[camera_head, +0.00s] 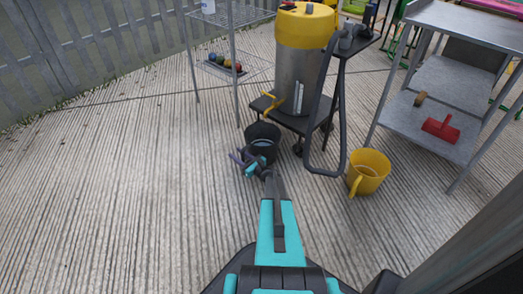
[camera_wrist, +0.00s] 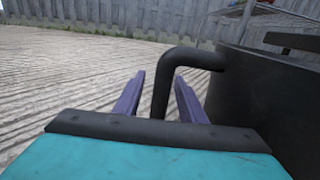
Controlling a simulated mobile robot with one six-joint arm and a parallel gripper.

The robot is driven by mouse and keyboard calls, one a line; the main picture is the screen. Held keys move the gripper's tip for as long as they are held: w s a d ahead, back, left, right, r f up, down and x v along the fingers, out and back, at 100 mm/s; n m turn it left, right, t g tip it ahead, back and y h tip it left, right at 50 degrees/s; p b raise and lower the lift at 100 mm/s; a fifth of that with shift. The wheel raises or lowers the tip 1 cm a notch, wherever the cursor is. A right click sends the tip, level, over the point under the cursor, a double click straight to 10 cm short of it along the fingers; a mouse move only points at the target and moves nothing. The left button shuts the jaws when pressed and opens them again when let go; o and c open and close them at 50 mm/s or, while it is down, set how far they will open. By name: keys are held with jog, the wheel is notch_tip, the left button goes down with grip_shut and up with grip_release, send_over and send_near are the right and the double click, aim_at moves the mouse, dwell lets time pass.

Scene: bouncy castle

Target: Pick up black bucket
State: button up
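The black bucket (camera_head: 263,137) stands upright on the ground in front of the wheeled cart. In the wrist view its dark wall (camera_wrist: 265,95) fills the right side. Its bent black handle (camera_wrist: 162,85) sticks out to the left and drops down between my fingers. My gripper (camera_head: 243,162) is at the near left side of the bucket. In the wrist view the two purple fingers of my gripper (camera_wrist: 158,100) stand apart, one on each side of the handle, with a small gap showing on both sides. The lower end of the handle is hidden behind my wrist.
A yellow bucket (camera_head: 370,166) stands to the right. A steel and yellow vacuum-like machine (camera_head: 303,60) sits on a black cart (camera_head: 284,113) just behind. A metal table (camera_head: 430,125) stands right, a wire rack (camera_head: 232,62) behind. The paving on the left is clear up to the fence.

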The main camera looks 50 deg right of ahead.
grip_shut()
dwell(1.2)
jog(key=shift+r, duration=0.1)
